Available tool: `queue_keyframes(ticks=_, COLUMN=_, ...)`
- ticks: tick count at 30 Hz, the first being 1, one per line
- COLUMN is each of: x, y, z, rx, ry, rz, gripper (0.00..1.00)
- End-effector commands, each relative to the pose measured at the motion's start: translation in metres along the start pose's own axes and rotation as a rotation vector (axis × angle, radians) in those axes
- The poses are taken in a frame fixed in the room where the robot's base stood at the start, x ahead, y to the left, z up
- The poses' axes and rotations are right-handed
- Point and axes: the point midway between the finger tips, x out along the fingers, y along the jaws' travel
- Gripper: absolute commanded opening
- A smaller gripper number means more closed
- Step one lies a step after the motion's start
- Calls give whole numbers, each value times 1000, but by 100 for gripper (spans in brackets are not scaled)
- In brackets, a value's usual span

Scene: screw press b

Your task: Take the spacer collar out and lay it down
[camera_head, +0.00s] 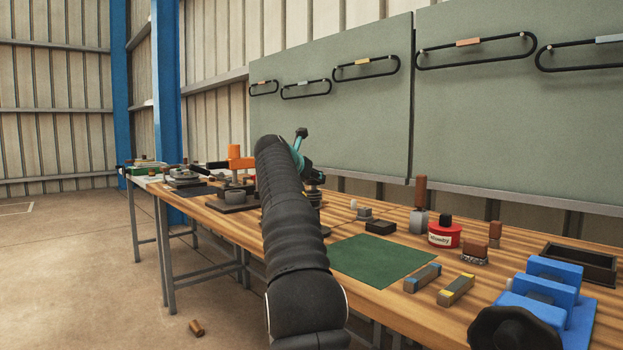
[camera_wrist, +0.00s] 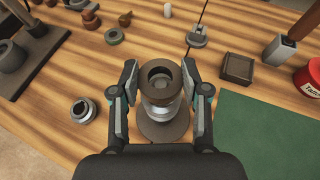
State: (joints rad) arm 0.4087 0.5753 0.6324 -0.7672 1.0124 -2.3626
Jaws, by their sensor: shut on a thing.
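My gripper (camera_wrist: 160,84) is in the wrist view with one finger on each side of a dark, hollow ring, which looks like the spacer collar (camera_wrist: 171,89). It is shut on this ring. A silver round body (camera_wrist: 161,109) and a wide dark round base (camera_wrist: 165,130) show below the ring. I cannot tell whether the ring still touches the silver body. In the head view my arm hides most of the gripper and the stack.
A silver ring-shaped part (camera_wrist: 83,110) lies on the wood to the left. A green mat (camera_head: 380,260) lies clear on the bench. A small dark box (camera_wrist: 237,68) and a red tin (camera_head: 444,235) stand nearby. A blue fixture (camera_head: 551,290) stands at the right front.

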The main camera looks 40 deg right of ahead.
Motion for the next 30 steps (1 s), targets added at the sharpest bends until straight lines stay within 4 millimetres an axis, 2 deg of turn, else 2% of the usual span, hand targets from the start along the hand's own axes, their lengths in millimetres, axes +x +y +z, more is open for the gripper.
queue_keyframes(ticks=13, x=-5, y=0, z=12, rx=0, ry=0, rz=0, gripper=4)
queue_keyframes(ticks=25, x=-5, y=0, z=13, rx=0, ry=-1, rz=0, gripper=4)
queue_keyframes(ticks=30, x=-7, y=1, z=21, rx=2, ry=-2, rz=-1, gripper=4)
